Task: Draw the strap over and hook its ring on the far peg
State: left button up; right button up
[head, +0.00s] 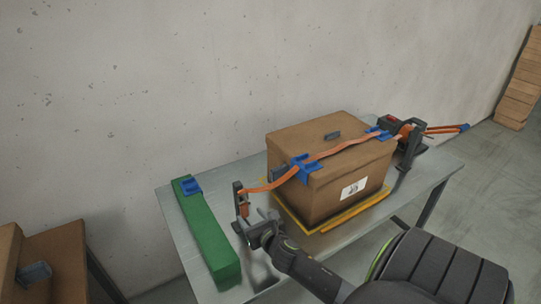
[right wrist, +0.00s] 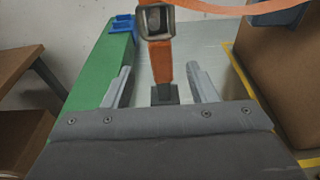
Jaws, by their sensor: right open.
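An orange strap (head: 340,148) runs from the ratchet (head: 408,138) at the right, over the brown box (head: 320,200), to a dark post (head: 238,190) at the table's left part. In the right wrist view a dark square ring (right wrist: 155,20) sits at the post's top with a rounded peg end showing inside it. An orange tab (right wrist: 161,62) hangs straight down below the ring. My right gripper (head: 262,232) is open just below and in front of the post; its fingers also show in the right wrist view (right wrist: 160,85), either side of the tab, not touching it. My left gripper is out of view.
Blue corner guards (head: 305,166) sit under the strap on the box's edges. The box stands on a yellow-edged area (head: 345,215) of the grey table (head: 160,202). A long green block (head: 208,235) with a blue piece lies at the left. Brown boxes (head: 58,255) stand at lower left.

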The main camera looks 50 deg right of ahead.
jog(key=v, duration=1.2)
jog(key=shift+s+b, duration=0.3)
jog(key=shift+s, duration=0.05)
jog(key=shift+a, duration=0.1)
